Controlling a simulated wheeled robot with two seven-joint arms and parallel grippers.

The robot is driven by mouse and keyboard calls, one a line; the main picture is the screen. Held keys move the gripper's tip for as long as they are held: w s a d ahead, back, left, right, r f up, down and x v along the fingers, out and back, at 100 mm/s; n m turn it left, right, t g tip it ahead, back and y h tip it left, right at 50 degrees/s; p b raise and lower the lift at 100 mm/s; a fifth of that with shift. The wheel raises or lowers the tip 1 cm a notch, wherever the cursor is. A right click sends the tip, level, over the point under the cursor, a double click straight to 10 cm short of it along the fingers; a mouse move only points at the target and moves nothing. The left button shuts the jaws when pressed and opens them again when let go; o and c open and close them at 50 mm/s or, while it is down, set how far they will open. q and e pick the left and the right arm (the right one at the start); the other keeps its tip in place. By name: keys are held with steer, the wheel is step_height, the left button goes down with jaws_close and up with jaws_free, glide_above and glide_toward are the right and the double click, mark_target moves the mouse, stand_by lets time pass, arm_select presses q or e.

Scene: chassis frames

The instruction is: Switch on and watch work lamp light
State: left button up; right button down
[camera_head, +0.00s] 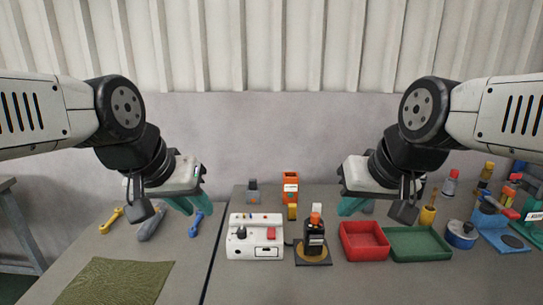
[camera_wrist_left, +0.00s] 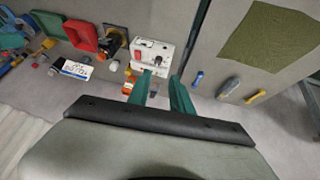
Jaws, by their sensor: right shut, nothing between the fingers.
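A white control box (camera_head: 255,238) stands on the table at centre, with a red switch (camera_head: 271,231), a dark knob and small coloured parts on top. It also shows in the left wrist view (camera_wrist_left: 152,54). Just right of it a black bottle-like object with an orange cap (camera_head: 315,236) stands on a dark square base; I cannot tell if this is the work lamp. No lit lamp is evident. My left gripper (camera_head: 192,206) is open and empty, above and left of the box; its green fingers are apart in the wrist view (camera_wrist_left: 157,92). My right gripper (camera_head: 347,209) is shut and empty, above the red tray.
A red tray (camera_head: 364,254) and a green tray (camera_head: 419,258) stand right of centre. An orange holder (camera_head: 291,187) is behind. Several tools lie at left near a green cloth (camera_head: 115,282). A blue tool stand (camera_head: 497,228) and bottles crowd the right. The front-centre table is clear.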

arm_select(q)
steer(key=shift+w+d+r, duration=0.1)
steer(key=shift+w, duration=0.25)
steer(key=c, duration=0.3)
steer(key=w+m, duration=0.1)
steer(key=w, duration=0.1)
steer(key=w+d+m+g, duration=0.1)
steer(key=w+m, duration=0.1)
steer(key=w+d+r+m+g, duration=0.1)
steer(key=w+m, duration=0.1)
steer(key=shift+d, duration=0.15)
jaws_close()
steer(key=w+d+f+m+g+y, duration=0.1)
steer(key=w+d+f+m+g, duration=0.1)
steer(key=w+d+f+m, duration=0.2)
steer(key=w+d+f+m+g+y, duration=0.1)
steer(key=w+d+f+m, duration=0.3)
steer(key=w+d+m, duration=0.4)
steer(key=shift+w+g, duration=0.6)
steer(key=shift+w, duration=1)
steer(key=shift+f, duration=0.1)
